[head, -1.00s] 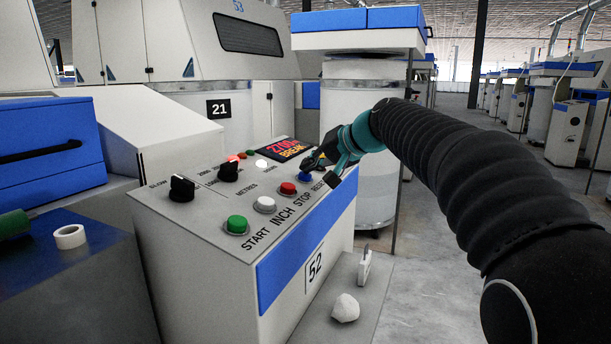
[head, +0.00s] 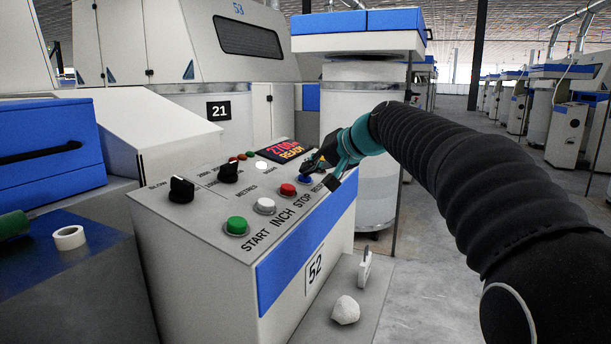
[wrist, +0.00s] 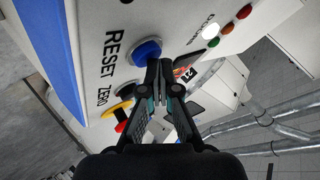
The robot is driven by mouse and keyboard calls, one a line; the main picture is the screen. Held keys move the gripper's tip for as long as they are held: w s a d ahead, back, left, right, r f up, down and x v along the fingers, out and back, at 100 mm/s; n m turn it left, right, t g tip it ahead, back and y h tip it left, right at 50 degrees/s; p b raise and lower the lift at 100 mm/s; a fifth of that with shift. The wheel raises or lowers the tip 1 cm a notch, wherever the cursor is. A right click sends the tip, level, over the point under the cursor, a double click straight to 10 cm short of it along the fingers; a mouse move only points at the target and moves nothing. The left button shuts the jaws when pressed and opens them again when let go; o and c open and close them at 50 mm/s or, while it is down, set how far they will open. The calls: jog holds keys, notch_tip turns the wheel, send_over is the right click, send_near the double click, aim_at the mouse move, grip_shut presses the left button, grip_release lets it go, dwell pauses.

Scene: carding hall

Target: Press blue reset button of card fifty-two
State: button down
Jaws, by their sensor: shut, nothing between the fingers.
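In the wrist view the blue button (wrist: 146,52) is beside the printed word RESET. My gripper (head: 312,165) is shut and empty, its fingertips at the blue button and partly covering it in the head view. In the wrist view the closed fingertips (wrist: 159,64) overlap the button's edge; I cannot tell whether they touch it. The display (head: 286,150) reads 2700 m READY.
Red (head: 288,189), white (head: 265,205) and green (head: 237,225) buttons line the same row. Two black knobs (head: 182,189) stand behind. A red-and-yellow control (wrist: 118,112) is near ZERO in the wrist view. A white lump (head: 345,310) lies on the low ledge.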

aim_at(317, 188)
jog(key=shift+d+r+p, duration=0.2)
jog(key=shift+r+p, duration=0.25)
jog(key=shift+r, duration=0.35)
jog(key=r+p, duration=0.2)
jog(key=r, duration=0.1)
jog(key=d+r+p, duration=0.1)
jog(key=shift+s+d+r+p, duration=0.1)
jog(key=shift+s+r+p, duration=0.2)
jog(key=shift+r, duration=0.1)
dwell(0.3)
jog(key=s+d+f+h, duration=0.3)
jog(key=s+d+f, duration=0.3)
jog(key=s, duration=0.6)
jog(key=s+d+f+g+h, duration=0.1)
jog(key=s+d+f+h, duration=0.2)
jog(key=s+d+f, duration=0.3)
jog(key=s+d+f+g+h, duration=0.1)
jog(key=s+d+f+h, duration=0.2)
jog(key=s+f, duration=1.1)
jog(key=s+d, duration=0.3)
jog(key=s, duration=0.2)
jog(key=shift+d, duration=0.15)
